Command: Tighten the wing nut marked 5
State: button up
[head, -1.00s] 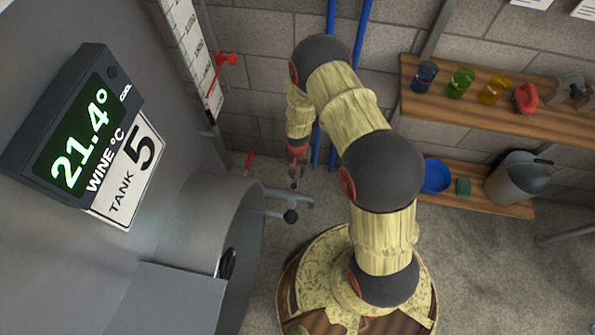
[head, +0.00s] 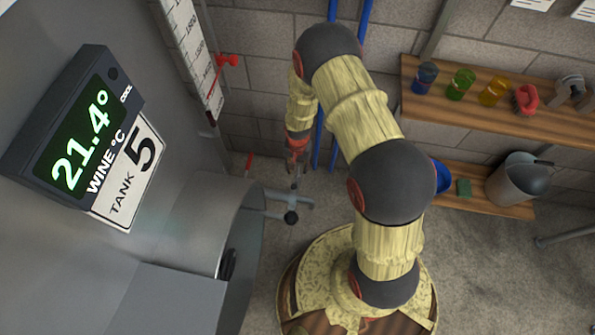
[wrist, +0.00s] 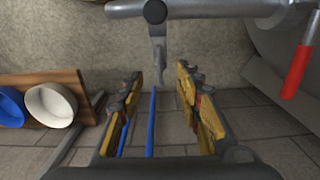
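My gripper (head: 296,176) points down beside the tank's grey pipe fitting (head: 290,196) in the head view. In the wrist view my gripper (wrist: 159,80) is open, with its yellow and dark fingers apart. A small grey part (wrist: 158,50) hangs from the grey bar (wrist: 205,9) above and lies between the fingertips in the picture; I cannot tell whether they touch it. A black ball knob (wrist: 155,12) is on the bar; it also shows in the head view (head: 291,217). A sign (head: 128,172) on the tank reads TANK 5. I see no wing nut with a readable 5.
The tank's curved grey wall (head: 205,215) stands close on the left. A red handle (wrist: 296,72) is at the right in the wrist view. Blue pipes (head: 318,140) run down the wall behind my gripper. Shelves (head: 500,105) with jars and a bucket (head: 517,178) are right.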

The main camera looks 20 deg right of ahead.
aim_at(298, 174)
notch_tip(298, 174, up, 7)
jog(key=shift+r, duration=0.15)
dwell(0.6)
jog(key=shift+s, duration=0.1)
jog(key=s+n+g, duration=0.2)
jog(key=s, duration=0.4)
jog(key=s+r+n+t, duration=0.1)
jog(key=s+r, duration=0.3)
jog(key=r, duration=1.1)
jog(key=s+r+n+t, duration=0.1)
jog(key=s+r+t, duration=0.3)
jog(key=r, duration=1.1)
jog(key=s+r+n+t, duration=0.2)
jog(key=s+r, duration=0.4)
jog(key=r, duration=0.9)
jog(key=shift+t, duration=0.3)
jog(key=shift+s+r, duration=0.1)
jog(key=shift+s, duration=0.05)
